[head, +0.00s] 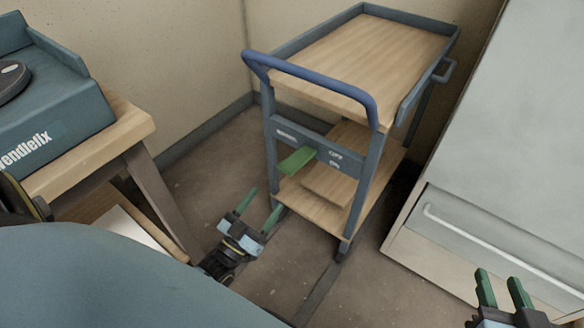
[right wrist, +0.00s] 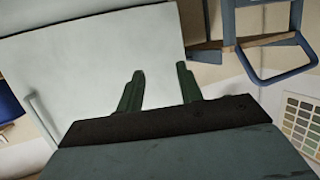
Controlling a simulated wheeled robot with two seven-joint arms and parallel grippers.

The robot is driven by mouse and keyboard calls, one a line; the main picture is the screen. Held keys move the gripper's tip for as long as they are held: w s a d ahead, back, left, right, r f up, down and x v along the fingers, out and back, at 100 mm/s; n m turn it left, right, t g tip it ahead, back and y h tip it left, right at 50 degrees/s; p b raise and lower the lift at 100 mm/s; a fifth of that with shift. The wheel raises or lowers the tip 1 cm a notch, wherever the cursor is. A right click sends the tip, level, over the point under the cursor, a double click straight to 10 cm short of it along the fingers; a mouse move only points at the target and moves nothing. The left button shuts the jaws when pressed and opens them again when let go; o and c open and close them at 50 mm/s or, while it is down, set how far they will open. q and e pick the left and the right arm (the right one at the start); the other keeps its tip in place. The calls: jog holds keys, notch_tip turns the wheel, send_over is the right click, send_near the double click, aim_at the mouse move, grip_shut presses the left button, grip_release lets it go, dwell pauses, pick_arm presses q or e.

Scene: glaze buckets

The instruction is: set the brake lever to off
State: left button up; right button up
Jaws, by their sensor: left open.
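The brake lever (head: 297,160) is a flat green handle on the grey crossbar (head: 320,148) at the near end of a trolley. It sticks out to the lower left from the bar. Small white labels sit on the bar on both sides, too small to read surely. My left gripper (head: 264,202) is open and empty, below and left of the lever and apart from it. My right gripper (head: 499,278) is open and empty at the lower right, far from the lever. Its two fingers also show in the right wrist view (right wrist: 160,76), with nothing between them.
The trolley has a blue push handle (head: 320,83) above the lever and wooden shelves (head: 375,50). A workbench (head: 105,145) with a blue-grey machine (head: 45,115) stands left. A pale cabinet (head: 510,120) with a bar handle stands right. Bare floor (head: 205,175) lies between bench and trolley.

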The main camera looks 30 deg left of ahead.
aim_at(289, 165)
pick_arm(q)
jog(key=b+x, duration=0.2)
jog(key=x, duration=1)
jog(key=shift+a+r, duration=0.1)
jog(key=shift+r, duration=0.1)
jog(key=shift+w+r, duration=0.35)
jog(key=shift+w, duration=0.25)
pick_arm(e)
notch_tip(289, 165, up, 10)
jog(key=a+t+y, duration=0.2)
jog(key=t, duration=0.4)
jog(key=shift+r+t+y, duration=0.2)
jog(key=shift+t+y, duration=0.1)
jog(key=shift+t, duration=0.1)
pick_arm(q)
grip_shut()
pick_arm(e)
jog(key=shift+w+d, duration=0.1)
